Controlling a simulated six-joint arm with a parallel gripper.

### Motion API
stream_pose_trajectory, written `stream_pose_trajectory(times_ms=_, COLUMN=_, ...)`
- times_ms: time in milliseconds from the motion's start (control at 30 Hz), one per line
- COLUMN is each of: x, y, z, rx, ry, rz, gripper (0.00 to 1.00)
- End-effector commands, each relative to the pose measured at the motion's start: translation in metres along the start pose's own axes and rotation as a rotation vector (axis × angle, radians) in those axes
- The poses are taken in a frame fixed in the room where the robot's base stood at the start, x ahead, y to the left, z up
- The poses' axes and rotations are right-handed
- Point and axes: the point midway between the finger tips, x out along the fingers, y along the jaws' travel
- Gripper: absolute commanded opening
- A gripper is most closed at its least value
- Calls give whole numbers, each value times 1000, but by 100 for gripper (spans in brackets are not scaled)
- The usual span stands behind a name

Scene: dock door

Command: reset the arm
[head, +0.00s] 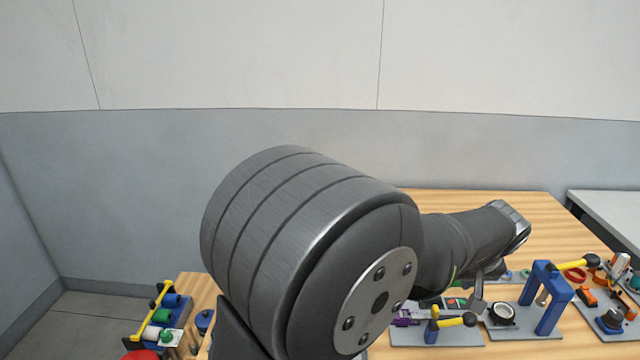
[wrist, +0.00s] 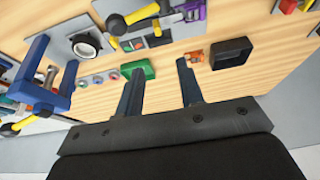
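My gripper (wrist: 160,85) shows in the wrist view with its two dark fingers apart and nothing between them but wooden table surface. The wooden table (head: 480,205) lies below the gripper. A green block (wrist: 138,69) lies beside the left finger in the wrist view.
A blue arch stand (head: 549,300) and a round black-rimmed dial (head: 502,314) stand on grey plates at the right. A yellow-handled tool (head: 455,320) is near them. A rack with spools (head: 158,335) is at lower left. The table's back area is clear.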

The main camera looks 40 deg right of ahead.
Motion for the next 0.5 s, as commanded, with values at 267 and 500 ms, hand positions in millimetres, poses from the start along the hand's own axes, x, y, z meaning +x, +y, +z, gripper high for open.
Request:
stream_pose_trajectory(times_ms=267, x=55, y=0, z=0, rx=0, ry=-2, rz=-3, gripper=35)
stream_pose_trajectory(times_ms=500, x=104, y=0, z=1, rx=0, ry=-3, rz=-2, gripper=35)
